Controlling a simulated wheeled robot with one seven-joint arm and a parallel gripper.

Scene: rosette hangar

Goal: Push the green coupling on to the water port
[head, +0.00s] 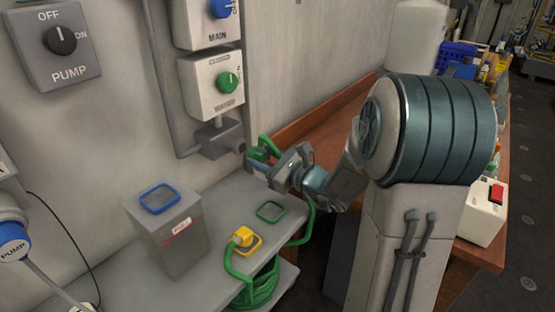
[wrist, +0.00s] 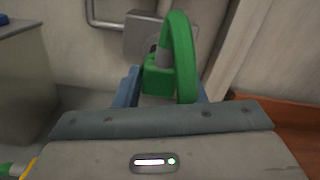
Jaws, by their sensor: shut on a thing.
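My gripper (head: 259,164) is shut on the green coupling (head: 258,153) and holds it above the bench. In the wrist view the coupling (wrist: 158,80) sits between my two bluish fingers (wrist: 165,90), with its green hose arching up and over to the right. The water port (head: 240,148) is a short dark stub on a grey wall box (head: 218,138), just left of the coupling in the head view. In the wrist view the grey box (wrist: 143,35) is straight behind the coupling, which hides most of the port. I cannot tell whether they touch.
A yellow coupling (head: 243,235) lies on the grey bench (head: 205,270) beside an empty green square outline (head: 270,211). A grey box (head: 168,238) with a blue square on top stands left. Coiled green hose (head: 260,290) hangs at the bench edge. A brown worktop (head: 335,125) is behind my arm.

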